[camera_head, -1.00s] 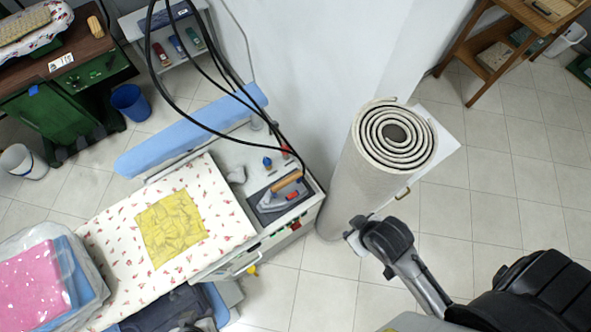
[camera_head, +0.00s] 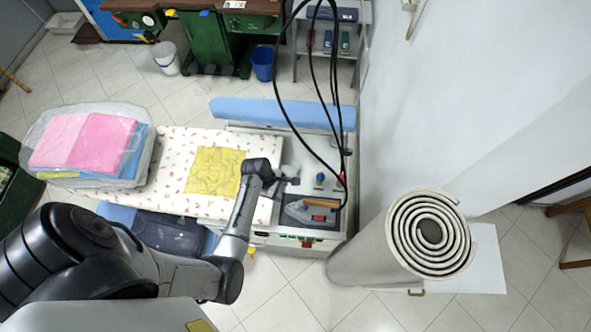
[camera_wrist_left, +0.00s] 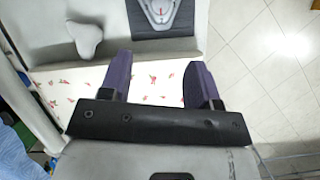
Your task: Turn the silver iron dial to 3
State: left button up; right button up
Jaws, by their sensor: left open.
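The silver iron (camera_head: 311,212), with a brown wooden handle and a red part, rests on a dark pad (camera_head: 324,224) at the right end of the ironing station. In the left wrist view, part of the iron (camera_wrist_left: 176,19) shows at the top edge, with a small red mark on its grey body. No dial numbers can be read. My left gripper (camera_head: 288,177) is above the station, to the upper left of the iron and apart from it. In the left wrist view, its two fingers (camera_wrist_left: 160,76) are spread with nothing between them. My right gripper is not in view.
A floral ironing board (camera_head: 180,143) with a folded yellow cloth (camera_head: 214,171) lies left of the iron. Black cables (camera_head: 311,110) hang down near the iron. A rolled carpet (camera_head: 390,245) stands to the right. A bagged pink and blue pile (camera_head: 90,143) sits at the left.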

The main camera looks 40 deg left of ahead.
pick_arm(q)
send_near(295, 206)
jog(key=f, duration=0.1)
jog(key=shift+n+h, duration=0.3)
jog(key=shift+n, duration=0.1)
jog(key=b+x, duration=0.6)
jog(key=shift+w+a+b, duration=0.15)
jog(key=shift+b, duration=0.2)
jog(key=shift+b+x, duration=1.15)
jog(key=shift+b, duration=0.25)
jog(key=shift+w, duration=0.1)
